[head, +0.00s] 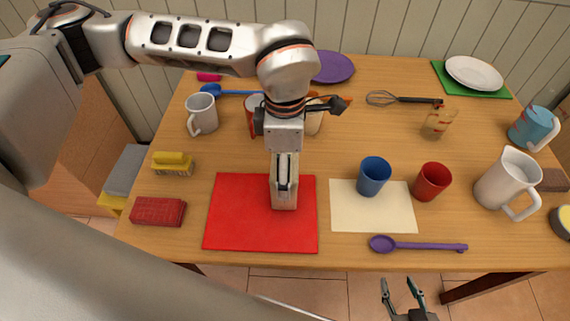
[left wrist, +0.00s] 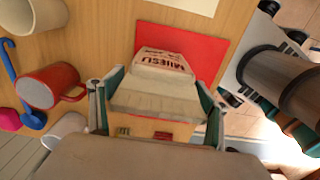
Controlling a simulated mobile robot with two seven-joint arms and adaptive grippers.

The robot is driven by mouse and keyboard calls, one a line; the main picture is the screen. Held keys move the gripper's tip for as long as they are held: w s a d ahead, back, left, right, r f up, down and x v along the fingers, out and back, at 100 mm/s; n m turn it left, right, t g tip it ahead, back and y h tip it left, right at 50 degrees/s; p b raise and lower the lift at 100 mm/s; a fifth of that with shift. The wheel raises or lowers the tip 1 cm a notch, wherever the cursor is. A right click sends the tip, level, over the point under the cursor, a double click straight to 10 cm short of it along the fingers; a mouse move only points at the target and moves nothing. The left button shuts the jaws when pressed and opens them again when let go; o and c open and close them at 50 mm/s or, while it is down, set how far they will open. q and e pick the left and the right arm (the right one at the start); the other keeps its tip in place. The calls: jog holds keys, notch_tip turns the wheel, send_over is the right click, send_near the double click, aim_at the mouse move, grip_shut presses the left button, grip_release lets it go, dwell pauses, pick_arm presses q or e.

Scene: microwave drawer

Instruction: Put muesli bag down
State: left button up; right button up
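The muesli bag (left wrist: 155,75) is cream with red lettering. It sits between the two fingers of my left gripper (left wrist: 158,95), which appear to press on its sides. In the head view the bag (head: 284,195) is narrow and roughly upright over the red mat (head: 235,225), near its upper right part. My left gripper (head: 284,172) hides part of it. I cannot tell whether its bottom touches the mat. My right gripper (head: 399,285) is open and empty, in front of the table's front edge.
A cream mat (head: 370,215) right of the red one has a blue cup (head: 373,176) by it. A red cup (head: 432,181), white pitcher (head: 508,182) and purple spoon (head: 420,245) are nearby. A red block (head: 158,212) and yellow brush (head: 172,164) lie left. Cups stand behind.

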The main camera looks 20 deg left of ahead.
pick_arm(q)
jog(key=shift+o, duration=0.3)
notch_tip(320, 180, up, 12)
jog(key=shift+r+p, duration=0.15)
jog(key=shift+p, duration=0.35)
dwell(0.4)
